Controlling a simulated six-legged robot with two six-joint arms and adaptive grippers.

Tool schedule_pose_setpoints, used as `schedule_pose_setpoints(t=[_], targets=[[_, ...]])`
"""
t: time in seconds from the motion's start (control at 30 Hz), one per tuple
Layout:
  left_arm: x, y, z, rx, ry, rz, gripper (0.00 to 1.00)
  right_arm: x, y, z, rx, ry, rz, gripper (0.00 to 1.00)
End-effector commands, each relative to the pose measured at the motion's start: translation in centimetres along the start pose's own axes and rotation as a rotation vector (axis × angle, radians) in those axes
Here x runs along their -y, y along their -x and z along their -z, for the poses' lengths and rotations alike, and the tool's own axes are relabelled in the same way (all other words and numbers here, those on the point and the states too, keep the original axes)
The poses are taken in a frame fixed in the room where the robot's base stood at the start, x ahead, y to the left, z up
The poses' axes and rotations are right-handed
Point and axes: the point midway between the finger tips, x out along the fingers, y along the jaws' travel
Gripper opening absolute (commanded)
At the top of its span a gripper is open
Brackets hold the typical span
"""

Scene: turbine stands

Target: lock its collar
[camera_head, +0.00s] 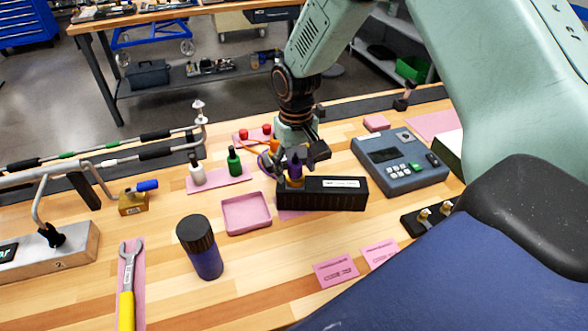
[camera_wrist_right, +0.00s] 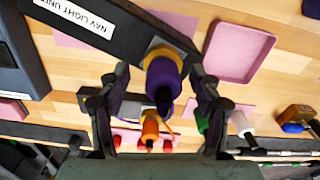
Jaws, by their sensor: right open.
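The black box labelled "NAV LIGHT UNIT" (camera_head: 335,194) stands on the bench, and it also shows in the right wrist view (camera_wrist_right: 118,28). A purple connector (camera_wrist_right: 163,80) is at the box, with a gold ring (camera_wrist_right: 160,50) around its base where it meets the box. My right gripper (camera_wrist_right: 160,76) is open, with one finger on each side of the purple connector and visible gaps between. In the head view the right gripper (camera_head: 296,160) is above the box's left end and partly hides the connector. My left gripper is not in view.
An orange plug (camera_wrist_right: 150,128) with a cable lies behind the box. A pink tray (camera_head: 246,213), a dark blue bottle with a black cap (camera_head: 201,248) and small white and green bottles are to the left. A grey keypad device (camera_head: 400,162) is on the right.

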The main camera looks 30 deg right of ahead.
Motion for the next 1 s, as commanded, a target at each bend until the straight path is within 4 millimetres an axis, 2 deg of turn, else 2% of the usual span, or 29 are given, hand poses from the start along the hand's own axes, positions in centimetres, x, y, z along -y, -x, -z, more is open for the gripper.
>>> schedule_pose_setpoints(t=[0.13, 0.43, 1.0], targets=[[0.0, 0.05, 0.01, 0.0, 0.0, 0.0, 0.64, 0.1, -1.0, 0.03, 0.0, 0.001, -0.001, 0.65], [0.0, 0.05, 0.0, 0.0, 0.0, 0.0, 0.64, 0.3, -1.17, 0.13, -0.002, 0.001, -0.001, 0.64], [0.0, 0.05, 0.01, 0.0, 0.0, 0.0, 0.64, 0.29, -1.12, 0.13, -0.002, 0.001, -0.001, 0.15]])
